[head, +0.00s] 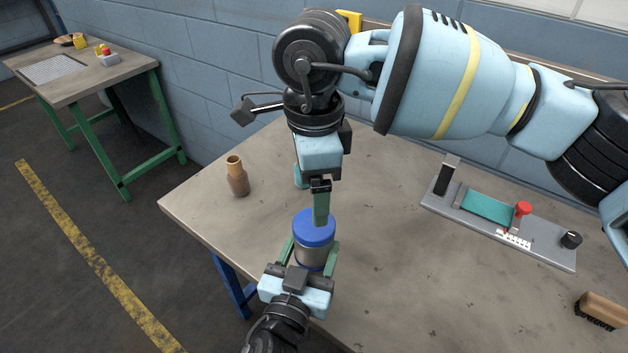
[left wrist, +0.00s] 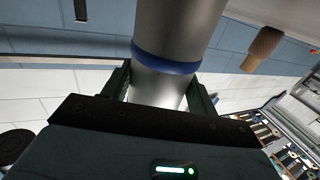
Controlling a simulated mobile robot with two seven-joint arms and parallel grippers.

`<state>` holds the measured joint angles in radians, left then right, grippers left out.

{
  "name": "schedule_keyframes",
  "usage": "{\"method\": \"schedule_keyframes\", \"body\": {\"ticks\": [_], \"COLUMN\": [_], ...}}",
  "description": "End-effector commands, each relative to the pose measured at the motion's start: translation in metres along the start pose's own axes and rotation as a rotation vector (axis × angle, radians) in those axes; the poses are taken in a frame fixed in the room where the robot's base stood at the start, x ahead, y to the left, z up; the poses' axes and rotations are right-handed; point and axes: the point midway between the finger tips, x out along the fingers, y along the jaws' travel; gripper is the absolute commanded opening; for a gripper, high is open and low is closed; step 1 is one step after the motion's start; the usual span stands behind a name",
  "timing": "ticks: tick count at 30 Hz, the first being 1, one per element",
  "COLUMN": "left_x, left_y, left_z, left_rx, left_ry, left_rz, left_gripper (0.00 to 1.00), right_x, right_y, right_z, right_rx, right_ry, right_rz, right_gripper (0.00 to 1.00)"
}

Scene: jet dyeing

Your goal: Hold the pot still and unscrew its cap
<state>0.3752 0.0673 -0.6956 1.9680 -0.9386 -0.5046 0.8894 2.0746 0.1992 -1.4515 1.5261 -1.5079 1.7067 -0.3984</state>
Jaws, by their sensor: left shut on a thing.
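The metal pot (head: 312,257) stands upright near the table's front left edge, with a blue cap (head: 313,224) on top. My left gripper (head: 310,258) comes in from the front and is shut around the pot's body, a finger on each side. The left wrist view shows the metal pot (left wrist: 160,92) between the fingers, with a blue band around it. My right gripper (head: 320,222) points down from above. Its green fingers overlap the cap in the picture. They show edge-on, so I cannot tell whether they are spread or closed, or touch the cap.
A brown bottle (head: 237,177) stands left of the pot. A teal object (head: 299,176) is partly hidden behind my right gripper. A grey panel (head: 540,250) with a red knob lies at the right, with a brush (head: 602,310) near it. The table (head: 400,270) between is clear.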

Motion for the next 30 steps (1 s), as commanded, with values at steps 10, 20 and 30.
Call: {"method": "schedule_keyframes", "body": {"ticks": [10, 20, 30], "left_x": [0.0000, 0.0000, 0.0000], "left_y": [-0.0001, -0.0001, -0.0001], "left_z": [-0.0001, -0.0002, -0.0002], "left_rx": [0.000, 0.000, 0.001], "left_ry": [0.000, 0.000, 0.000], "left_rz": [0.000, 0.000, 0.000], "left_gripper": [0.00, 0.00, 0.00], "right_x": [0.0003, 0.0003, 0.0002], "right_y": [0.0002, 0.0002, 0.0001], "right_z": [0.0002, 0.0002, 0.0002], "right_rx": [0.554, 1.084, 1.630], "right_ry": [0.000, 0.000, 0.000], "right_rz": [0.001, 0.001, 0.001], "right_gripper": [0.82, 0.82, 0.82]}}
